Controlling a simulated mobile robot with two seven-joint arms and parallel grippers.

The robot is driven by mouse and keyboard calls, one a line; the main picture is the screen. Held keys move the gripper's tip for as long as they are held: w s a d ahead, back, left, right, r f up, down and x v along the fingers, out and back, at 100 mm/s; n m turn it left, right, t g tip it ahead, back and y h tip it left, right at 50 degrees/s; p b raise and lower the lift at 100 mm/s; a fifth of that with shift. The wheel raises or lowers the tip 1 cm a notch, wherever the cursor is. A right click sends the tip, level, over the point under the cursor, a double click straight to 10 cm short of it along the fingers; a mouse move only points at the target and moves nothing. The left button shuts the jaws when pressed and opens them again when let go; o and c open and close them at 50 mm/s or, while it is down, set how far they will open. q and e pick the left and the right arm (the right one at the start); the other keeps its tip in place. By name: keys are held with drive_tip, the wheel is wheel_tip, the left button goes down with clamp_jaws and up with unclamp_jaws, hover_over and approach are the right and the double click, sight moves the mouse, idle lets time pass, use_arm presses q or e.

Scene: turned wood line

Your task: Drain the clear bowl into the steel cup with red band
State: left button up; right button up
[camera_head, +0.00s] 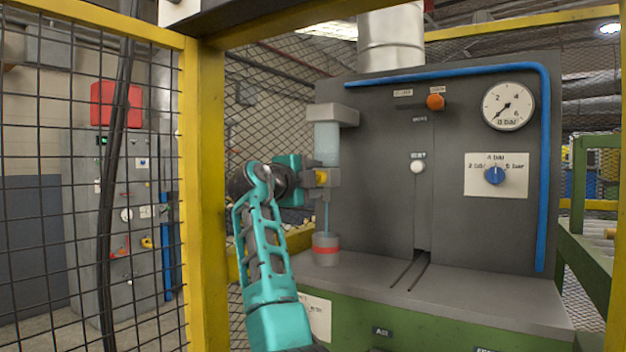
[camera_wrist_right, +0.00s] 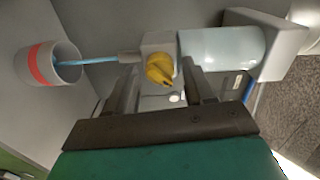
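The clear bowl (camera_head: 326,143) hangs under a grey bracket at the left of the machine; its liquid level is hard to read. Below it is a valve with a yellow knob (camera_head: 321,177). A thin blue stream (camera_head: 326,216) runs from the valve outlet into the steel cup with red band (camera_head: 326,256), upright on the machine's ledge. The wrist view shows the stream entering the cup's mouth (camera_wrist_right: 48,66). My right gripper (camera_head: 312,180) is at the valve. In the wrist view its spread fingers (camera_wrist_right: 160,86) stand either side of the yellow knob (camera_wrist_right: 160,68), apparently without touching. My left gripper is not in view.
The grey machine panel (camera_head: 380,150) carries a pressure gauge (camera_head: 508,106), a blue dial (camera_head: 495,174) and an orange button (camera_head: 435,102). A yellow post (camera_head: 204,200) and mesh fence stand left of my arm. The ledge (camera_head: 450,296) right of the cup is clear.

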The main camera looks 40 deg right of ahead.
drive_tip(key=shift+o, duration=0.3)
drive_tip(key=s+a+n+p, duration=0.3)
drive_tip(key=a+n+p, duration=1.05)
drive_tip(key=n, duration=0.55)
drive_tip(key=a+f+n+t+y, duration=0.2)
drive_tip(key=f+n+t+y, duration=0.1)
drive_tip(key=f, duration=1.1)
drive_tip(key=a+f+n+t+y, duration=0.3)
drive_tip(key=f+n+y, duration=0.3)
drive_tip(key=f, duration=0.8)
drive_tip(key=shift+s+a+f+n+t+b, duration=0.3)
drive_tip(key=shift+n+t, duration=0.3)
drive_tip(key=shift+n, duration=0.4)
drive_tip(key=shift+d, duration=0.1)
